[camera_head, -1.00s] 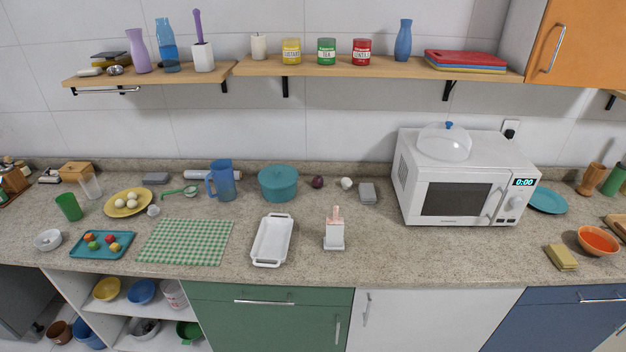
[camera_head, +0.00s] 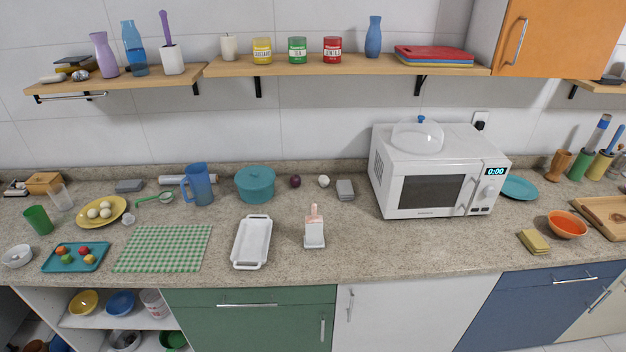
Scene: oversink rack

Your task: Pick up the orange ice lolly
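I cannot make out a clear orange ice lolly in the head view. A small white holder (camera_head: 314,240) stands on the counter right of the white baking dish. A pale pink-orange piece (camera_head: 314,212) sticks up from its top; I cannot tell whether this is the lolly. Neither of my grippers is in view.
The stone counter (camera_head: 400,248) is clear around the holder. A white baking dish (camera_head: 252,242) lies to its left. A microwave (camera_head: 440,170) stands to the right, a teal pot (camera_head: 255,183) behind left. A wooden shelf (camera_head: 340,67) runs above; green cabinets (camera_head: 250,325) are below.

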